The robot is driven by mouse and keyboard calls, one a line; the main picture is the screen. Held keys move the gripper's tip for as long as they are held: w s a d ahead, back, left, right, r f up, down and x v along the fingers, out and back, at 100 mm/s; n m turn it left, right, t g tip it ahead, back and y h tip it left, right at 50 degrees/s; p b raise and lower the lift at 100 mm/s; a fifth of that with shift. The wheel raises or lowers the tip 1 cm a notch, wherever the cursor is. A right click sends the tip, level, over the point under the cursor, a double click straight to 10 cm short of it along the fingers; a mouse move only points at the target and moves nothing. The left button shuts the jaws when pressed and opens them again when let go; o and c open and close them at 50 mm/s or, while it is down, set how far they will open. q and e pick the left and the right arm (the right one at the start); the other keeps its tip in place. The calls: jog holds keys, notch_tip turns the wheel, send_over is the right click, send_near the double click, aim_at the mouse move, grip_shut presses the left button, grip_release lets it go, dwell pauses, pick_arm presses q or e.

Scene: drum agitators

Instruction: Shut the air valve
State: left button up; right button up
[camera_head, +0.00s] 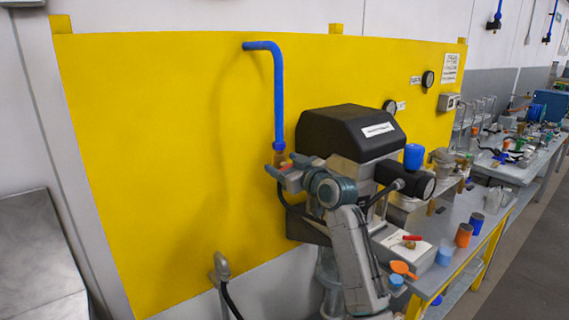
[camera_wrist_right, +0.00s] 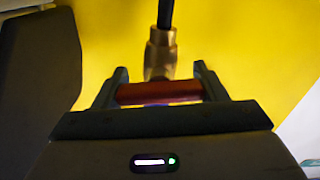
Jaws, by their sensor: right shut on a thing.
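The air valve is a brass fitting (camera_head: 281,158) at the lower end of the blue pipe (camera_head: 278,95) on the yellow wall panel. In the right wrist view the brass valve body (camera_wrist_right: 160,50) joins a black hose (camera_wrist_right: 166,14). Its red handle (camera_wrist_right: 158,93) lies crosswise to the hose in that view. My right gripper (camera_head: 279,172) is at the valve, shut on the red handle, with one finger at each end of it in the right wrist view (camera_wrist_right: 161,80). The gripper and arm hide part of the valve in the head view. My left gripper is not in view.
A black-topped machine (camera_head: 347,134) stands close right of my right gripper. A workbench (camera_head: 462,205) with cups and small parts runs along the right. A grey wall fitting (camera_head: 221,266) with a black hose sits low on the left. The panel left of the pipe is clear.

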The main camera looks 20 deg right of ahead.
jog(key=shift+m, duration=1)
jog(key=shift+p, duration=0.3)
jog(key=o, duration=1)
jog(key=shift+d, duration=0.1)
jog(key=shift+s+f, duration=0.1)
jog(key=shift+s, duration=0.15)
jog(key=b+v, duration=0.4)
jog(key=v, duration=0.6)
jog(key=shift+s+d, duration=0.1)
jog(key=shift+s, duration=0.05)
